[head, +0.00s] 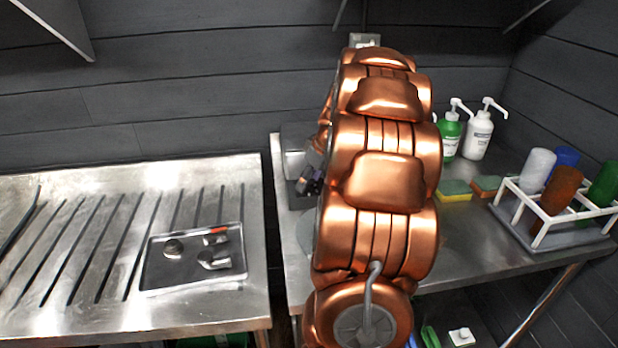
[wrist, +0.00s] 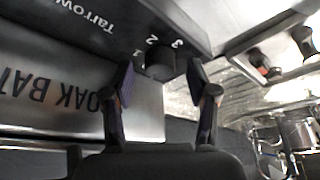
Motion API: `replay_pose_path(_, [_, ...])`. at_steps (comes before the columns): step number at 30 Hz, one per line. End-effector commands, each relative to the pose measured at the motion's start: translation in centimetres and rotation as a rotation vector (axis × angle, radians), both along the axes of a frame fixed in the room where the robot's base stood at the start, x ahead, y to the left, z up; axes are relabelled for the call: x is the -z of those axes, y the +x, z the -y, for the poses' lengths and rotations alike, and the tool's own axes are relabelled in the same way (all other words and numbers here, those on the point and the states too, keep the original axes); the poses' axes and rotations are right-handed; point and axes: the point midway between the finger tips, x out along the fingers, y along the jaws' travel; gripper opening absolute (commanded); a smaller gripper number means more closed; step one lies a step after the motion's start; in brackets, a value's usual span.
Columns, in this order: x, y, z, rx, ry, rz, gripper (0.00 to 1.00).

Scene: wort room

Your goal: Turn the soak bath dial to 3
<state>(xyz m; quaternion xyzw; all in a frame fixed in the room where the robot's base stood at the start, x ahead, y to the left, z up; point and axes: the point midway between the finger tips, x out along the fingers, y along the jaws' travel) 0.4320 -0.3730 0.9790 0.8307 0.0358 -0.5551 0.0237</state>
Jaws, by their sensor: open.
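The soak bath is a grey metal box (head: 294,165) on the right-hand counter in the head view, mostly hidden behind my arm. In the wrist view its dark panel (wrist: 75,22) shows upside-down lettering and the numbers 1, 2 and 3 around a dark dial (wrist: 160,64). A metal face (wrist: 60,85) below it carries part of the words "SOAK BATH". My gripper (wrist: 158,82) is open, with one fingertip on each side of the dial. I cannot tell whether the fingers touch it, nor where its pointer stands. In the head view my gripper (head: 312,180) is small beside the bath.
A tray (head: 150,272) with several metal parts lies on the grooved left counter (head: 60,310). On the right counter are pump bottles (head: 478,135), sponges (head: 455,190) and a white rack (head: 528,232) of coloured cups. A narrow gap separates the counters.

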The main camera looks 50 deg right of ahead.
Motion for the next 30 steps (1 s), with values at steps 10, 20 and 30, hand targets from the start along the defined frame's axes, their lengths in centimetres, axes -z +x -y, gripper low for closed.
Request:
replay_pose_path(10, [0.52,0.22,0.00,0.000,-0.001,0.000,0.55])
replay_pose_path(20, [0.50,0.21,0.00,0.000,-0.001,0.000,0.21])
replay_pose_path(30, [0.50,0.20,0.00,0.004,0.000,0.000,0.00])
